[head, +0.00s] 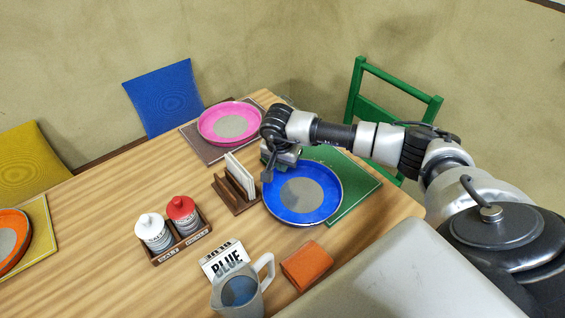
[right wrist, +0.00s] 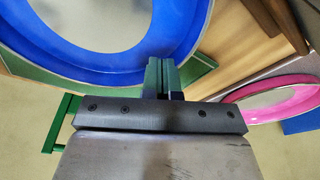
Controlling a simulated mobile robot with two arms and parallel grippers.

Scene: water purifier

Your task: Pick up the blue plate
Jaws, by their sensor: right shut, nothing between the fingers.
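The blue plate (head: 304,213) has a grey centre and lies on a green placemat (head: 358,184) at the right side of the wooden table. My right gripper (head: 268,173) is at the plate's far left rim, shut and empty. In the right wrist view the blue plate (right wrist: 112,66) fills the upper left, and the shut fingers of my right gripper (right wrist: 161,72) overlap its rim edge in the picture. I cannot tell whether they touch it. My left gripper is not in view.
A wooden napkin holder (head: 234,196) stands close left of the plate. A pink plate (head: 217,113) lies behind it. A green chair (head: 368,78) stands behind.

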